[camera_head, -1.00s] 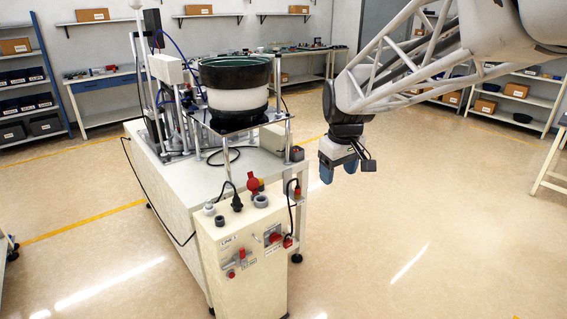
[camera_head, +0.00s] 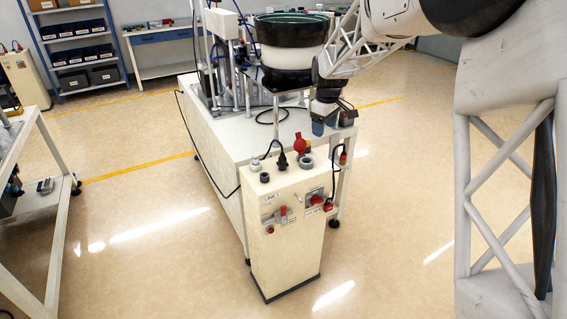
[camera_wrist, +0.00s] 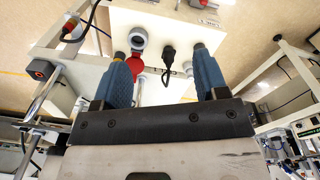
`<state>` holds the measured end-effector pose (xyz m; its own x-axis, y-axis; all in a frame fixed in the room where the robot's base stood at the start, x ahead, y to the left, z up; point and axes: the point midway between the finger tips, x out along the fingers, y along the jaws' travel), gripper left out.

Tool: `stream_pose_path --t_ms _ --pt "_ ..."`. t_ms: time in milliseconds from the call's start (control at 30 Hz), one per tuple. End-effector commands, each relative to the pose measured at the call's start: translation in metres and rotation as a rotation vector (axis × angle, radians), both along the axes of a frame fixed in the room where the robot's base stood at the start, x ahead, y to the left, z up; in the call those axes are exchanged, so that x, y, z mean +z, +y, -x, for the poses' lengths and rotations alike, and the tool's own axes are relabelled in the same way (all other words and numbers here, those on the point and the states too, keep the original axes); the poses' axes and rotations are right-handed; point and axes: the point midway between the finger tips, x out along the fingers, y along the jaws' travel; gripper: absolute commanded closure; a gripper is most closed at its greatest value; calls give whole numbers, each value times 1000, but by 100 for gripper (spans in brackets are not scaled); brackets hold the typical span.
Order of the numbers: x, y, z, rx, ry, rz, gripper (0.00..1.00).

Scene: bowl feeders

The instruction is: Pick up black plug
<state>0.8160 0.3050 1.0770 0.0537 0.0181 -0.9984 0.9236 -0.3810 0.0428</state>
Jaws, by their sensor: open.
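The black plug (camera_head: 282,161) stands on top of the cream control box (camera_head: 284,225), with a black cable rising from it. In the wrist view the black plug (camera_wrist: 168,52) appears between the two blue fingers, beyond the gripper's body. My gripper (camera_head: 322,124) is open and empty. It hangs above and to the right of the plug in the head view, apart from it. The wrist view shows its spread blue fingertips (camera_wrist: 160,51).
The bowl feeder (camera_head: 288,58) stands on the machine behind. A red-switched cable (camera_head: 337,160) runs at the box's right. Floor in front is clear.

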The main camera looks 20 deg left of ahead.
Motion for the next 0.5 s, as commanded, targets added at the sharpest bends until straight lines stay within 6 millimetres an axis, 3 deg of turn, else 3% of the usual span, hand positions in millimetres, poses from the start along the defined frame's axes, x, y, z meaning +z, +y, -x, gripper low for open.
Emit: stream_pose_path --t_ms 200,500 --pt "-40 49 -34 116 17 10 33" --pt "-97 116 -68 273 37 21 33"
